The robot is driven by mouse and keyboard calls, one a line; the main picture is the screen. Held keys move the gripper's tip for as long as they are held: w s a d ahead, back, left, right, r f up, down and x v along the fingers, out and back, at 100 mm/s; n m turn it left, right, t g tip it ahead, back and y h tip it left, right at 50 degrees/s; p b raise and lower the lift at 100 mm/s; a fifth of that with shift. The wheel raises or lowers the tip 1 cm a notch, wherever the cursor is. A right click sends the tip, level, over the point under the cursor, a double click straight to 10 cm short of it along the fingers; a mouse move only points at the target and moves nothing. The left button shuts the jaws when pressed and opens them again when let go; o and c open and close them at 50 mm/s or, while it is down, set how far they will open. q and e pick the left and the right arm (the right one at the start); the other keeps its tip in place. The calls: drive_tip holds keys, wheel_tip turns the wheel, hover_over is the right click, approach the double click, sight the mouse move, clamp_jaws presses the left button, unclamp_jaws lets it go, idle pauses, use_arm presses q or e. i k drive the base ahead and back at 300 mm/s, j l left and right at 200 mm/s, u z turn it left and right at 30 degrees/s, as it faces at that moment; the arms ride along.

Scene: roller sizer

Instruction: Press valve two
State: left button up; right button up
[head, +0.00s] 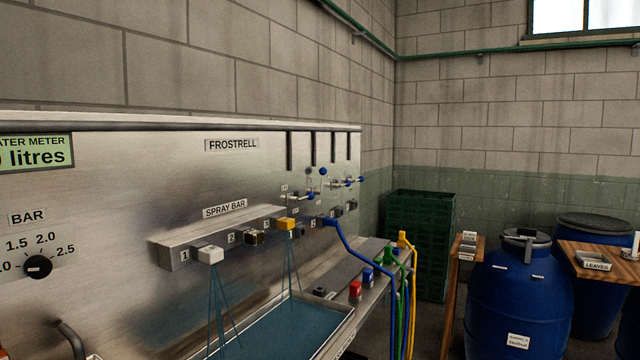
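The spray bar (215,228) is a steel ledge on the front of the metal panel. Valve two is a dark block (254,238) beside the label 2 (231,238), with no water visible below it. To its left is the pale block of valve one (210,254). To its right is the yellow block of valve three (286,224). Thin blue streams fall below valve one and valve three. Neither gripper shows in the head view, so nothing is seen touching valve two.
A water-filled tray (285,330) lies below the spray bar. A black dial (38,266) sits at left. Red (355,289) and blue (368,275) blocks stand on the tray's right ledge, near coloured hoses. Blue barrels (518,290) and a green crate (420,240) stand at right.

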sight(323, 171)
drive_tip(key=i+l, duration=0.35)
drive_tip(key=i+l+z, duration=0.1)
drive_tip(key=i+l, duration=0.25)
drive_tip(key=i, duration=0.2)
drive_tip(key=i+l, duration=0.35)
drive_tip(key=i+l+z, duration=0.1)
drive_tip(key=i+l, duration=0.2)
drive_tip(key=i, duration=0.25)
